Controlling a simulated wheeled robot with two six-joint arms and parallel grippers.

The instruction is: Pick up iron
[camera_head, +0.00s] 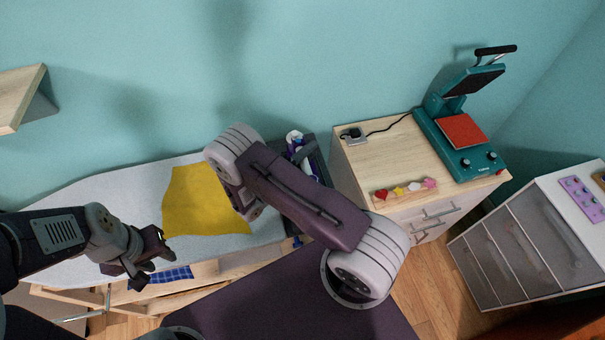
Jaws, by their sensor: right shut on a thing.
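The iron (294,137), white and purple, is at the right end of the ironing board (80,195), by a dark rest (321,160). My right arm's thick purple link crosses in front and hides much of that area. My right gripper is hidden behind that arm, so its contact with the iron cannot be seen.
A yellow cloth (190,205) lies on the board. Blue checked fabric (170,275) is on the shelf below. A wooden-topped cabinet (375,160) to the right holds a teal heat press (470,150). A white drawer unit (515,245) stands at far right.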

